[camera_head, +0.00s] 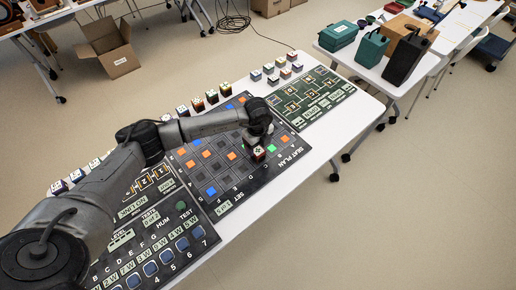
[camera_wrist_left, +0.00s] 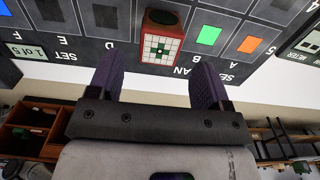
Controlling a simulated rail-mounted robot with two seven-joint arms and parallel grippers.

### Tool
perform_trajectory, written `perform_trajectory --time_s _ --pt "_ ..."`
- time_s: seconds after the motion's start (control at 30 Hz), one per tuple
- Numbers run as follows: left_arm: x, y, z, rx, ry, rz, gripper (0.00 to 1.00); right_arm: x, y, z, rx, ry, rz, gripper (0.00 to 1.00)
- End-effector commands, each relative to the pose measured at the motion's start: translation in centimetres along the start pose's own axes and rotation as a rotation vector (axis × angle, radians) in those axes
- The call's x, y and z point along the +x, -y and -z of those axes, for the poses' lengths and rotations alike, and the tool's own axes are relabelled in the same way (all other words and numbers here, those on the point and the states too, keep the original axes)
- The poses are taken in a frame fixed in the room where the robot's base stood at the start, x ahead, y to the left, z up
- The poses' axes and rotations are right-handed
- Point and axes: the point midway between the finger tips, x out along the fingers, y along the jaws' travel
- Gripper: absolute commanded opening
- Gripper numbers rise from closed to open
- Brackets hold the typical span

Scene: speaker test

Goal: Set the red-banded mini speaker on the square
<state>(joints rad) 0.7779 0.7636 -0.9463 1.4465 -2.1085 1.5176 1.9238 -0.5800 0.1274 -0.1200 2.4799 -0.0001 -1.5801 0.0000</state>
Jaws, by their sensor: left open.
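The board has a grid of dark, orange, blue and green squares; which one the task means I cannot tell. My right gripper is not in view.
A row of other small speakers (camera_head: 211,97) stands along the table's far edge. A green board (camera_head: 306,95) lies to the right, and a panel with blue buttons (camera_head: 167,256) to the left. The white table (camera_head: 290,190) ends just in front of the board.

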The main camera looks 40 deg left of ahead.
Motion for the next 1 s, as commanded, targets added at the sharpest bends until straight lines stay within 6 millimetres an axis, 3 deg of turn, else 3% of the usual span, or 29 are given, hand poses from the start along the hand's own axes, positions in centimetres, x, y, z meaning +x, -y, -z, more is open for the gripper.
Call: perform_trajectory --time_s 0.1,0.4,0.77,0.87,0.97,1.0 --pt "-2.6 0.1 0.0 0.002 0.001 0.003 0.72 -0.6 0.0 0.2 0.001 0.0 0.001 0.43" --pt "-6.7 0.0 0.0 0.001 0.0 0.001 0.72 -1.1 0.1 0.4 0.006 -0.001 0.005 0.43" --pt "-7.6 0.0 0.5 0.013 -0.016 0.006 0.72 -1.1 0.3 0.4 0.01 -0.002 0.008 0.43" --pt "-6.7 0.1 3.3 0.078 -0.111 0.047 0.72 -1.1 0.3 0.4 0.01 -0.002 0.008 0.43" --pt "-5.7 0.2 9.1 0.197 -0.32 0.151 0.72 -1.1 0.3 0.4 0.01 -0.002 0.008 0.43" --pt "-5.6 0.1 12.1 0.247 -0.43 0.212 0.72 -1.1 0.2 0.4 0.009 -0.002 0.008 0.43"
